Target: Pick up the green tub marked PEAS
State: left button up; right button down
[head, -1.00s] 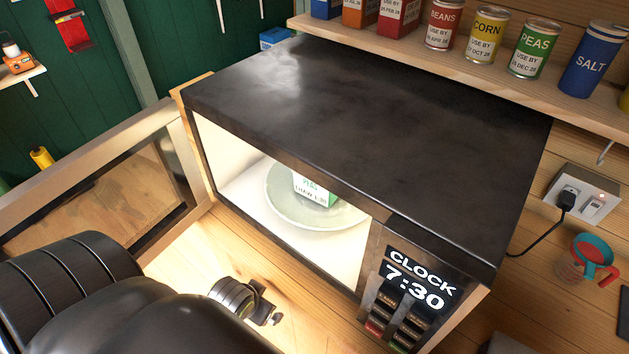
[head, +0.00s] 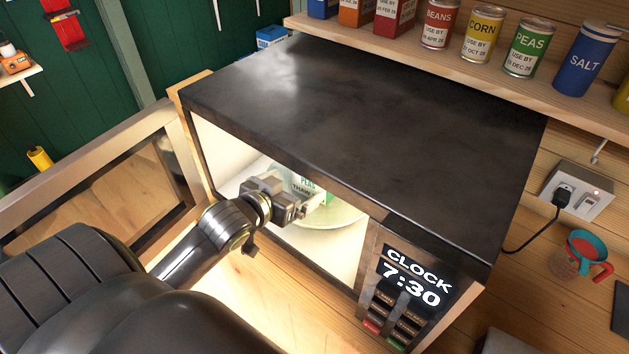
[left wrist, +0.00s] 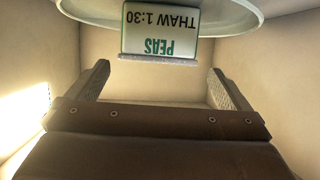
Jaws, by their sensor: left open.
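The PEAS tub, white with green lettering and "THAW 1:30" on its label (head: 306,181), stands on the round glass plate (head: 340,219) inside the lit, open microwave. In the left wrist view, the tub (left wrist: 160,32) appears upside down at the top centre, on the plate (left wrist: 80,10). My left gripper (head: 303,207) is at the microwave opening, in front of the tub and partly hiding it. Its two fingers (left wrist: 160,78) are apart with nothing between them; the tub shows beyond them, roughly centred. My right gripper is not in view.
The microwave (head: 360,120) has its door (head: 90,190) swung open on the left. Its clock panel (head: 411,278) reads 7:30. A PEAS can (head: 527,48) stands with other cans and boxes on the shelf above. A clear measuring jug (head: 570,262) is at right.

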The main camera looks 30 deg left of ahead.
pick_arm(q)
jog(key=p+x, duration=0.1)
jog(key=x, duration=0.5)
jog(key=shift+w+f+p, duration=0.25)
jog(key=shift+w+p, duration=0.05)
jog(key=shift+w, duration=0.15)
jog(key=p+x, duration=0.1)
jog(key=x, duration=0.2)
jog(key=shift+w, duration=0.1)
jog(key=shift+w+f, duration=0.35)
jog(key=shift+w, duration=0.15)
jog(key=c, duration=0.8)
